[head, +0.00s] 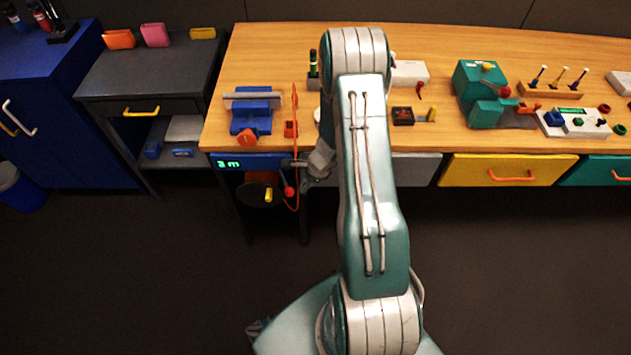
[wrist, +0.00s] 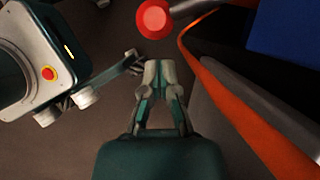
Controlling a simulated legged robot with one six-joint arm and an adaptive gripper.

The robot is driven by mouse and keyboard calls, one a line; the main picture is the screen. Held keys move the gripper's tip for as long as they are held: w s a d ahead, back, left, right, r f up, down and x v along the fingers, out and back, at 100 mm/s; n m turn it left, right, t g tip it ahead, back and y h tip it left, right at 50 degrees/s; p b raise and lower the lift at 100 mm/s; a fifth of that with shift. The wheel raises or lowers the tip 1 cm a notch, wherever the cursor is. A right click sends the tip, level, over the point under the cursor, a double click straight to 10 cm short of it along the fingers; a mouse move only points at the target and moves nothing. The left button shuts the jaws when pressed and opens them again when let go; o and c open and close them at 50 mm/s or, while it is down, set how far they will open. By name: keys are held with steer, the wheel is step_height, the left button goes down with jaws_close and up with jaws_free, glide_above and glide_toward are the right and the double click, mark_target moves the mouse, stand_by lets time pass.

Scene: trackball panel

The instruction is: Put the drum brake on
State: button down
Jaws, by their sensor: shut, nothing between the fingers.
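A lever with a red ball knob (head: 289,191) hangs below the left end of the bench, beside a dark round disc (head: 253,193) with a yellow piece on it. I take these to be the drum brake, but the frames do not label it. In the wrist view the red knob (wrist: 154,18) is just beyond my fingertips, apart from them, its rod running to the upper right. My gripper (wrist: 157,68) is shut and empty. In the head view my gripper is small and partly hidden by my arm, just right of the red knob.
An orange cable (wrist: 215,85) runs close along the right of my gripper. It also hangs off the bench front (head: 296,130). A blue vise (head: 251,115) and a teal machine (head: 482,95) stand on the wooden bench (head: 280,55). The floor in front is clear.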

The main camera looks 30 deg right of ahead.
steer(key=shift+w+a, duration=0.2)
steer(key=shift+a, duration=0.4)
steer(key=shift+m, duration=0.3)
steer(key=shift+s+a, duration=0.1)
steer(key=shift+a, duration=0.25)
